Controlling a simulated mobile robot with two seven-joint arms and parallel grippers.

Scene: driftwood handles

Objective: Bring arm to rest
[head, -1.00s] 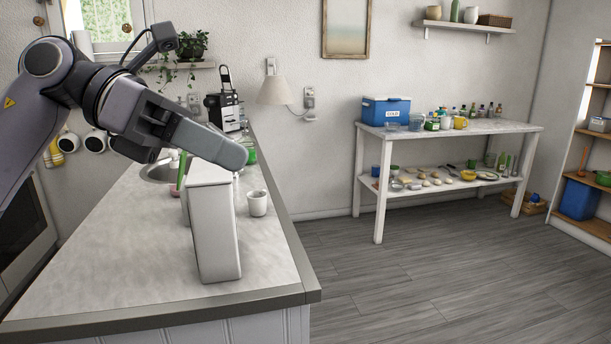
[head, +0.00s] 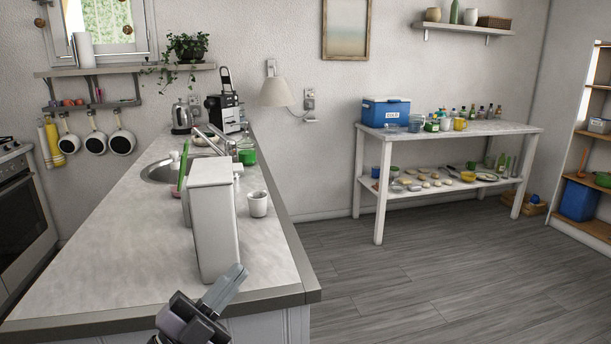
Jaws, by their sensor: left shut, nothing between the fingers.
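My left gripper (head: 226,288) is at the bottom of the head view, in front of the counter's near edge. Its fingers are shut with nothing between them and point up and to the right. It appears just below a tall white container (head: 216,230) and looks apart from it. Most of the left arm is out of the picture below. My right gripper is not in view.
The counter (head: 110,260) holds the white container, a white cup (head: 257,204), a sink (head: 160,172), a kettle (head: 181,118) and a coffee machine (head: 224,112). A white table (head: 480,128) with a blue cooler (head: 386,110) stands right. The floor (head: 420,270) between is clear.

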